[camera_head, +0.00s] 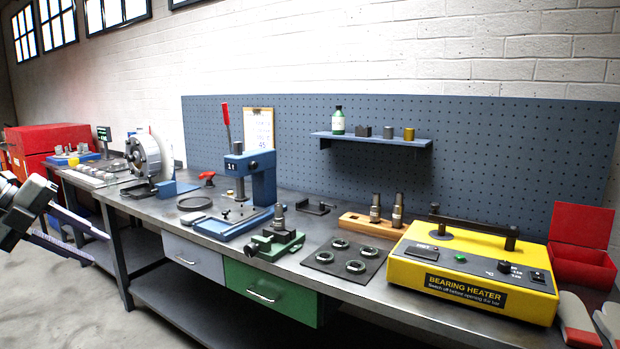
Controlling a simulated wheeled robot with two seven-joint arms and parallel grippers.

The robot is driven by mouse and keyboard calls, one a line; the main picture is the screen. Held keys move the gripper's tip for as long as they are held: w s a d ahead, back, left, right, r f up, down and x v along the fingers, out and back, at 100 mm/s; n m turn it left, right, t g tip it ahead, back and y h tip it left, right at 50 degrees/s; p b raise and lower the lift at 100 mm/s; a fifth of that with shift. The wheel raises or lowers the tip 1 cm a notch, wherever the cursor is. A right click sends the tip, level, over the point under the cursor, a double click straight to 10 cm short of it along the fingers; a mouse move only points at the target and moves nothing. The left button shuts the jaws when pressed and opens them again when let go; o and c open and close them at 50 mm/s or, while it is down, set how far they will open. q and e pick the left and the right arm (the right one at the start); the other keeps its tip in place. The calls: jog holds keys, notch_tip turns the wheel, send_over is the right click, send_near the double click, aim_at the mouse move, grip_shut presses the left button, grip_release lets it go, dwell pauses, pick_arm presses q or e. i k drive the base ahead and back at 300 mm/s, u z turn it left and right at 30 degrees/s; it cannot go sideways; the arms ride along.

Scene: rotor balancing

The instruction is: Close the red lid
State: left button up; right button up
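The red lid (582,224) stands open, tilted up at the back of a small red box (580,267) at the right end of the bench. The box is just right of the yellow bearing heater, and its front is partly hidden by it. My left gripper (100,249) is at the far left of the view, in front of the bench. Its two fingers are apart with nothing between them. It is far from the red box. My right gripper does not show.
The yellow bearing heater (470,272) stands beside the red box. Grey-and-red items, perhaps gloves (577,318), lie in front of the box. A green vise (276,242), a blue press (262,180) and a bearing mat (326,259) occupy the bench (340,225).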

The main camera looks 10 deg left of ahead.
aim_at(584, 226)
jog(key=z, duration=0.45)
jog(key=i, duration=1.6)
jog(key=z, duration=1.6)
jog(key=i, duration=0.45)
jog(key=z, duration=0.45)
